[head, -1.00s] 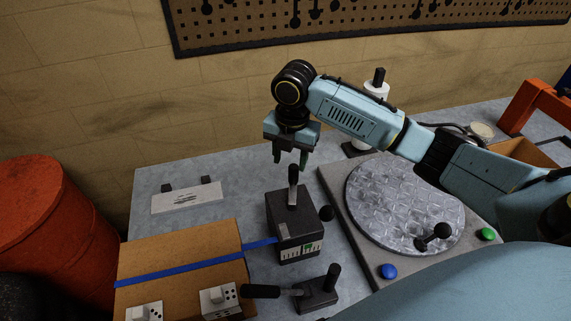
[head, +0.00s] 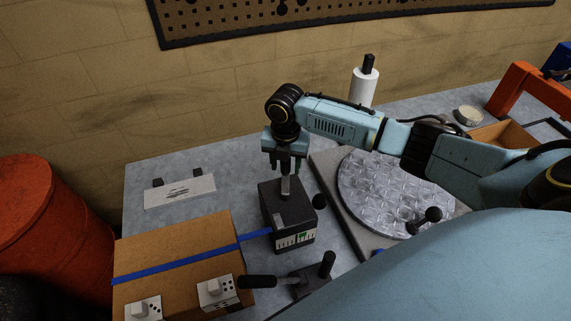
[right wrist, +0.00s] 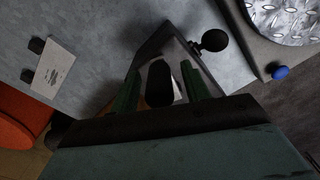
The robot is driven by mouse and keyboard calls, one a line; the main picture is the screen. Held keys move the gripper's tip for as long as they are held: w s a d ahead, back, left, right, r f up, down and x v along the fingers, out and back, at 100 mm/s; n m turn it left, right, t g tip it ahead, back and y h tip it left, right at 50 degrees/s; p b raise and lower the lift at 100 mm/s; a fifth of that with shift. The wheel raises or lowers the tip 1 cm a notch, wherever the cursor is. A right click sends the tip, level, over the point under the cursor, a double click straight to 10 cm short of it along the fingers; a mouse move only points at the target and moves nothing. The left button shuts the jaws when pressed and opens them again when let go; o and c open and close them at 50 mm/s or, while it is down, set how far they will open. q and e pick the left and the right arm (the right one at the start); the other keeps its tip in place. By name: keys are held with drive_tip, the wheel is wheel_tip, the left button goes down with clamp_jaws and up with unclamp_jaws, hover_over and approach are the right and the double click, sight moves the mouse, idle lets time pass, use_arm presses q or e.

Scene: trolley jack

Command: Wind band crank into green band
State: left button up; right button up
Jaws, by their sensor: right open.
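The dark band tensioner box (head: 290,217) stands on the grey bench, with an upright crank handle (head: 286,187) on top and a black ball knob (head: 319,201) at its right. Its front has a white scale (head: 294,239) with a green band (head: 303,237); the pointer is too small to read. A blue band (head: 190,256) runs from it across a cardboard box (head: 175,243). My right gripper (head: 285,170) points down over the handle, open. In the right wrist view the handle's dark top (right wrist: 159,84) lies between the green fingers (right wrist: 160,92); contact cannot be told. My left gripper is out of view.
A lever tool (head: 310,277) with black handles lies in front of the tensioner. A round treadplate turntable (head: 385,190) is at the right. White switch blocks (head: 217,291) sit on the cardboard box. A red drum (head: 45,220) stands left.

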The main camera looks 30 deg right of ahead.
drive_tip(key=shift+f, duration=0.5)
drive_tip(key=shift+c, duration=0.2)
clamp_jaws()
